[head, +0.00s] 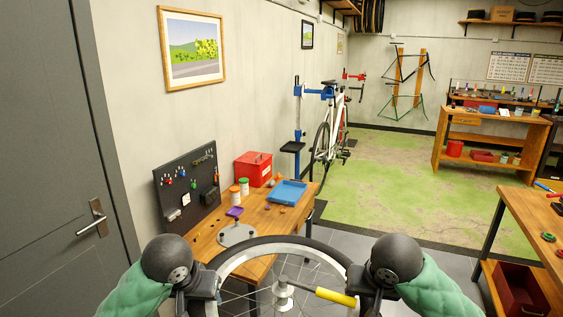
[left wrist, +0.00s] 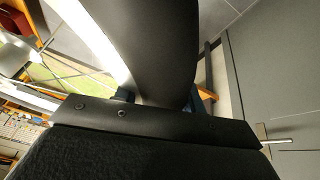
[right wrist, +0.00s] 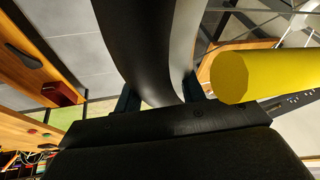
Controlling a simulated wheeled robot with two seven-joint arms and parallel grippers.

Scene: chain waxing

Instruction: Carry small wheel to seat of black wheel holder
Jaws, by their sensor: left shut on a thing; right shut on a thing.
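The small wheel (head: 284,240) has a black tyre, a pale rim and thin spokes. It is held upright in front of me at the bottom of the head view, its lower part out of frame. My left gripper (head: 208,284) is shut on its left side; tyre and rim (left wrist: 165,45) fill the left wrist view. My right gripper (head: 360,280) is shut on its right side, and the tyre (right wrist: 138,40) shows in the right wrist view. A yellow cylinder (head: 336,297) lies near the hub. I cannot pick out the black wheel holder.
A wooden bench (head: 268,213) stands beyond the wheel, with a red box (head: 253,169), a blue tray (head: 287,192), a grey disc (head: 238,235) and a black tool panel (head: 186,186). Another bench (head: 540,222) is at right. Floor between is clear.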

